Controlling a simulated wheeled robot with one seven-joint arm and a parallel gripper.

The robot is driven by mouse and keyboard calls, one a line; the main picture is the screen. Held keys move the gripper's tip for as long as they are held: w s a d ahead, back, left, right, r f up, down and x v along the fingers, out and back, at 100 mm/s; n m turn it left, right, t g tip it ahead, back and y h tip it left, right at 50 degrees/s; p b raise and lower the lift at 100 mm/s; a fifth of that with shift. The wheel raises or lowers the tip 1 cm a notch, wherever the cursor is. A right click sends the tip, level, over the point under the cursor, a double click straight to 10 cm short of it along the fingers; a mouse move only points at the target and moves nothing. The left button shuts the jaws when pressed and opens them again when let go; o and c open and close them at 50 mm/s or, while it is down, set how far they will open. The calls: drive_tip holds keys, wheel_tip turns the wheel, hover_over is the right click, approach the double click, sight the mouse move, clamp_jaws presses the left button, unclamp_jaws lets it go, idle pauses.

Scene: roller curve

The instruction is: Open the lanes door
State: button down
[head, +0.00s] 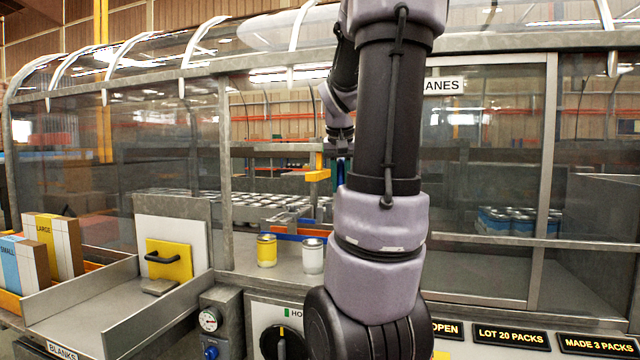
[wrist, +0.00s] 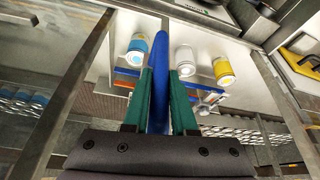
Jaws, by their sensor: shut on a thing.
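The lanes door appears to be the clear framed panel (head: 490,150) right of my arm in the head view. A sign ending in "ANES" (head: 443,86) sits at its top, its first letter hidden by my arm. I cannot tell how far the door is open. My gripper (head: 340,172) is small and partly hidden behind my forearm, pointing down. In the wrist view its green fingers (wrist: 165,90) are shut on a long upright blue bar (wrist: 159,50). I cannot tell whether the bar belongs to the door.
A yellow can (head: 266,250) and a white can (head: 312,256) stand on the ledge. The wrist view also shows a blue-and-white can (wrist: 138,48). A metal post (head: 225,170) stands left of them.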

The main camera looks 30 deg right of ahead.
drive_tip(key=shift+s+d, duration=0.55)
drive_tip(key=shift+s, duration=0.15)
drive_tip(key=c, duration=0.7)
unclamp_jaws()
drive_tip(key=shift+r, duration=0.1)
drive_tip(key=v, duration=1)
drive_tip(key=shift+s+a+r, duration=0.1)
drive_tip(key=shift+a+r, duration=0.05)
drive_tip(key=shift+r, duration=0.15)
drive_tip(key=shift+a, duration=0.1)
